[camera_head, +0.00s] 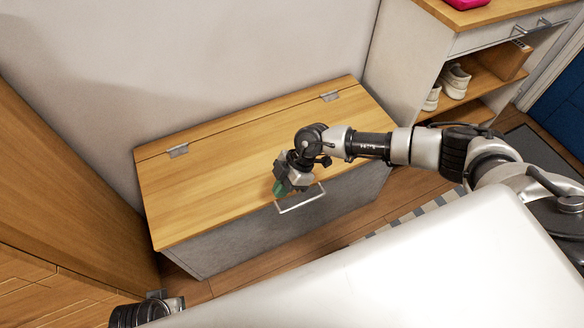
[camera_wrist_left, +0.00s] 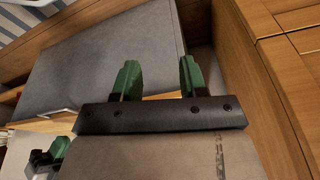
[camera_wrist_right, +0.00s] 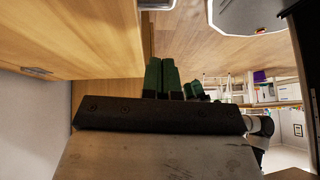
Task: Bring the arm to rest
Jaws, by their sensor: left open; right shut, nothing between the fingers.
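My right gripper (camera_head: 281,187) is over the front edge of a low chest, close to the chest's metal handle (camera_head: 300,200). In the right wrist view its green fingers (camera_wrist_right: 161,78) are together with nothing between them. Whether it touches the lid or handle is hard to tell. My left gripper (camera_wrist_left: 159,78) is open and empty in the left wrist view, facing the chest's grey front (camera_wrist_left: 105,60). In the head view only a dark part of my left arm shows at the bottom left; its fingers are hidden there.
The chest's wooden lid (camera_head: 225,150) is down, against the wall. A wooden panel (camera_head: 65,180) stands close on the left. On the right, a cabinet (camera_head: 405,55) holds white shoes (camera_head: 455,80) and has a pink item (camera_head: 466,3) on top. A striped rug (camera_head: 400,220) lies in front.

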